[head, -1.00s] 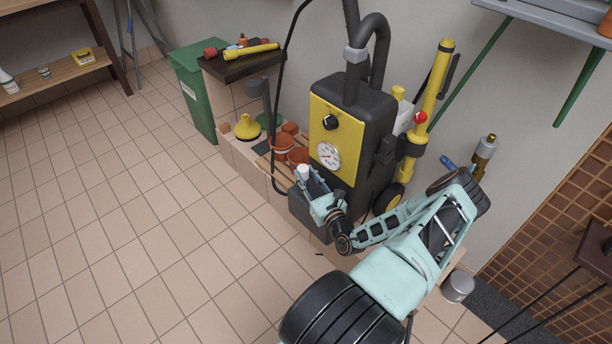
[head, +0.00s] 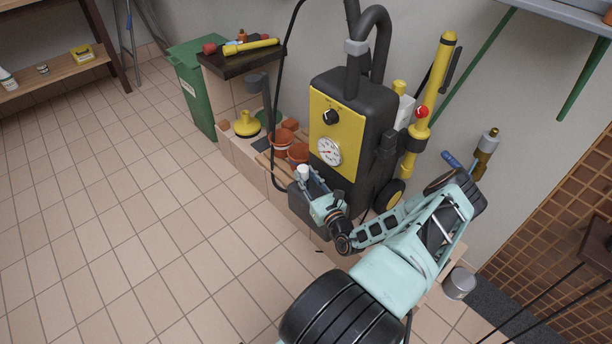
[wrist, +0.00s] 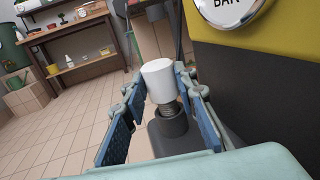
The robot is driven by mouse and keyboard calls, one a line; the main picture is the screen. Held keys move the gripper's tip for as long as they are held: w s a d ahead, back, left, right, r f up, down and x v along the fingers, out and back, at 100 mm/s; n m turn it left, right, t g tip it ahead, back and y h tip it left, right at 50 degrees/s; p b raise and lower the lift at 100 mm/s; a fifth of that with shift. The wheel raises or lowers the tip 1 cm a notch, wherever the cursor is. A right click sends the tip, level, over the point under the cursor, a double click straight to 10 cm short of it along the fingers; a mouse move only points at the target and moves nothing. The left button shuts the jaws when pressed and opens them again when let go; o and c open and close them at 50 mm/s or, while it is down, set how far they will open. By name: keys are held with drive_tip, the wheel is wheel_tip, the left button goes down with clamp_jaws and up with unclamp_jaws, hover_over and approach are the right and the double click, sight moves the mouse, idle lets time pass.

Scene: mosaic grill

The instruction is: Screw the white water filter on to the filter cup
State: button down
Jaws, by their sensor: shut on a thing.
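The white water filter (wrist: 158,80) is a short white cylinder. It stands upright between the two blue-padded fingers of my gripper (wrist: 160,84), which is shut on it. Directly below it in the wrist view is a grey threaded neck (wrist: 168,108) on top of the dark grey filter cup (wrist: 174,138). The filter's lower edge meets the thread, but part of the thread shows; I cannot tell how far it is engaged. In the head view the filter (head: 303,172) shows as a small white top at my gripper (head: 310,184), in front of the machine.
The black and yellow machine (head: 338,135) with a gauge stands close beside my gripper. Terracotta pots (head: 281,143) and a yellow funnel-shaped thing (head: 246,124) sit on the low tiled ledge behind. A green bin (head: 190,90) stands farther back. The tiled floor (head: 130,210) at left is clear.

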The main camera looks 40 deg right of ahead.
drive_tip(key=shift+r+p, duration=0.7)
drive_tip(key=shift+p, duration=0.1)
drive_tip(key=shift+p, duration=0.4)
idle(1.4)
drive_tip(key=shift+f+b, duration=0.55)
drive_tip(key=shift+f, duration=0.25)
drive_tip(key=c, duration=1.5)
unclamp_jaws()
drive_tip(key=shift+o, duration=0.2)
drive_tip(key=shift+r, duration=0.1)
wheel_tip(320, 180, up, 10)
